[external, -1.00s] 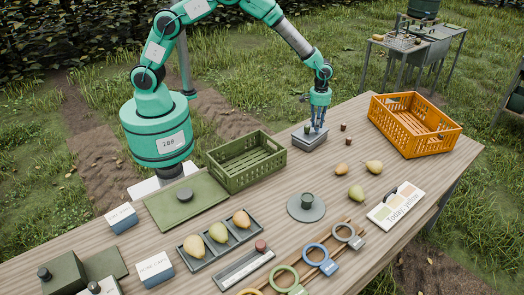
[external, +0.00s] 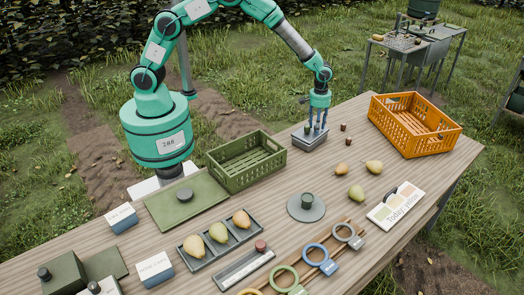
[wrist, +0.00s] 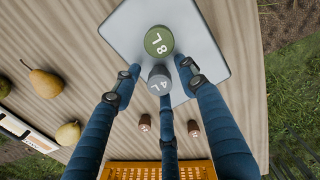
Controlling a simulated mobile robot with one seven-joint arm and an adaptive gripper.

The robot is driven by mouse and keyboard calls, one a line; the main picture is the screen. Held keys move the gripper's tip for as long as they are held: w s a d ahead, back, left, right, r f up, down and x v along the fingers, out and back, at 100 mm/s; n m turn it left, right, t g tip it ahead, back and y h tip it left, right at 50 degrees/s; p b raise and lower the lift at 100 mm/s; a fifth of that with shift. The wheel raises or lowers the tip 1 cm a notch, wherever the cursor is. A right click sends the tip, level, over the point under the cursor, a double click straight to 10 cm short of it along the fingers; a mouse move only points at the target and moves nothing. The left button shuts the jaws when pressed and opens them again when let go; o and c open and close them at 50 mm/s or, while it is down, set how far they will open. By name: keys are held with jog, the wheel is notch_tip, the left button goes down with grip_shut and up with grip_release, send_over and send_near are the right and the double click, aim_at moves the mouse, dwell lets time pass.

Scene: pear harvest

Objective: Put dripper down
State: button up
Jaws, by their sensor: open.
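Two drippers stand on a small grey block (external: 302,140) at the table's far edge. My three-fingered gripper (external: 315,128) is low over the block. Its fingers are spread open around the grey dripper, with visible gaps at the sides. In the external view the fingers mostly hide the drippers. Two brown drippers (wrist: 145,122) (wrist: 193,128) stand on the wooden table beside the block.
An orange crate (external: 403,139) is right of the gripper and a green crate (external: 232,176) left of it. Loose pears (external: 356,193) lie in front. A round grey plate with a knob (external: 318,213) and a colour card (external: 385,218) sit nearer the front.

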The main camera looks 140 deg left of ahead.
notch_tip(320, 180, up, 12)
jog(key=p, duration=0.2)
jog(key=shift+s+r, duration=0.15)
dwell(0.4)
dwell(0.5)
dwell(0.3)
